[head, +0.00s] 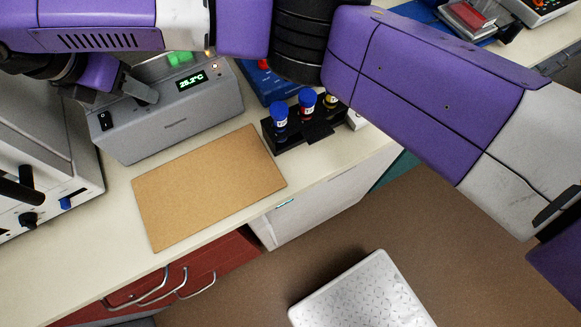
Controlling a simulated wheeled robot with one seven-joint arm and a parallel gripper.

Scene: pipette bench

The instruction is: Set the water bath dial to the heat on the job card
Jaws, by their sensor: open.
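The water bath (180,118) is a grey box at the back left of the bench. Its lit green display (190,81) shows a reading that looks like 25 point something °C; the last digit is unclear. A black rocker switch (105,120) is on its left front. My gripper (146,94) is open at the upper left of the bath's front. A grey finger covers part of that face, and I cannot tell whether it touches. The dial is not visible, possibly hidden behind my gripper. I cannot make out a job card.
A bare brown board (208,186) lies before the bath. A black rack (290,132) with several capped tubes stands to its right, near a blue tray (262,84). A white machine (45,150) with black knobs is at left. My arm crosses the top.

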